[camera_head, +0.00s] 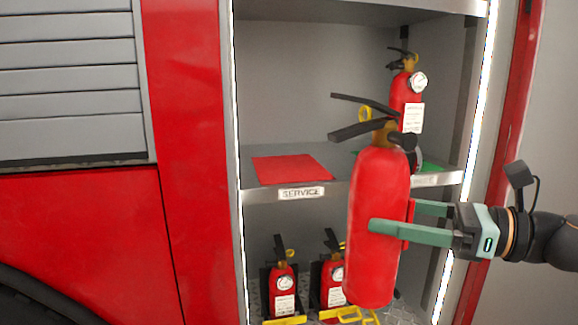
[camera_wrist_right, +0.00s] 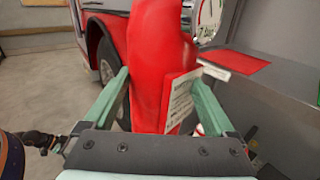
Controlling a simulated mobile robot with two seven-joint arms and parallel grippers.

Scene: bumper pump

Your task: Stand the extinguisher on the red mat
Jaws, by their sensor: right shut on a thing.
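A red extinguisher (camera_head: 375,225) with black handles and a yellow pin hangs upright, slightly tilted, in front of the open locker in the head view. My right gripper (camera_head: 390,232) is shut around its body from the right. In the right wrist view the extinguisher body (camera_wrist_right: 158,70) stands between the fingers of my right gripper (camera_wrist_right: 160,95), with its label and gauge on the right side. The red mat (camera_head: 290,169) lies empty on the middle shelf above the SERVICE label, left of and behind the held extinguisher; it also shows in the wrist view (camera_wrist_right: 238,66). My left gripper is not in view.
Another extinguisher (camera_head: 407,100) stands at the right of the middle shelf, by a green mat (camera_head: 433,167) partly hidden by the held one. Two more extinguishers (camera_head: 283,288) stand in the lower compartment. The locker's upper shelf (camera_head: 400,5) overhangs the space above the mats.

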